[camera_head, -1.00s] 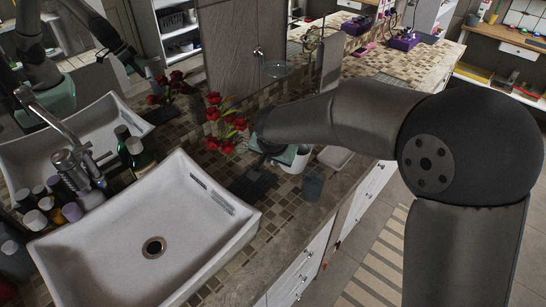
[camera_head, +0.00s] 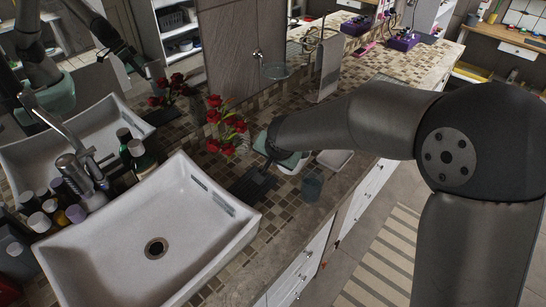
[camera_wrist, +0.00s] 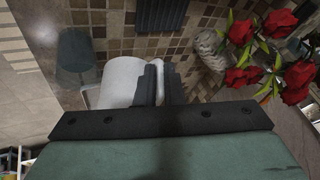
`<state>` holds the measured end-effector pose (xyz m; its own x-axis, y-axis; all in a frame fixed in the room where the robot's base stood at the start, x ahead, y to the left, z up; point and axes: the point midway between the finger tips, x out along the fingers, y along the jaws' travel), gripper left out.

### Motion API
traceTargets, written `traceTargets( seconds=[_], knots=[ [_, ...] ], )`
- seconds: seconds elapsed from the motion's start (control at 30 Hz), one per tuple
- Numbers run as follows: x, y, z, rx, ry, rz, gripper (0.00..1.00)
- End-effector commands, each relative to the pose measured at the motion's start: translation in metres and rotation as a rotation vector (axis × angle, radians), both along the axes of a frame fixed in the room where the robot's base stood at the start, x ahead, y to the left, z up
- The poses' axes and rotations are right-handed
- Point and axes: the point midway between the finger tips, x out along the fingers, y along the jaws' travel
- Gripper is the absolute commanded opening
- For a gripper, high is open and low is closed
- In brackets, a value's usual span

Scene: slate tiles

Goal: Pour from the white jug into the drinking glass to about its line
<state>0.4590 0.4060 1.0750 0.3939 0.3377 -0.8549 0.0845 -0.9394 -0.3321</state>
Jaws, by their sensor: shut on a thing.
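The white jug (camera_wrist: 122,80) is left of my gripper's fingers in the wrist view. My gripper (camera_wrist: 161,84) is shut on it at its right side, probably the handle, which the fingers hide. In the head view my gripper (camera_head: 275,155) covers most of the jug (camera_head: 291,168); a white part shows beneath. I cannot tell whether the jug is clear of the counter. The drinking glass (camera_head: 312,187), greyish and see-through, stands on the counter near the front edge, right of the jug. In the wrist view the glass (camera_wrist: 76,50) is left of the jug. Its line and contents cannot be made out.
A white sink (camera_head: 110,240) fills the left, with bottles (camera_head: 45,205) and a tap (camera_head: 75,150) beside it. A dark ribbed mat (camera_head: 254,184) lies left of the jug. Red flowers (camera_head: 225,125) stand close behind my gripper. A pale dish (camera_head: 336,158) lies to the right.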

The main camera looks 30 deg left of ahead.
Motion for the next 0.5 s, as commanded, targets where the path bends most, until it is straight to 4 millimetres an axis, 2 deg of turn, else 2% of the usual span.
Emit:
traceTargets(
  seconds=[0.5],
  knots=[
    [0.0004,-0.0027,-0.0013,0.103,0.008,-0.002,0.00]
  ],
)
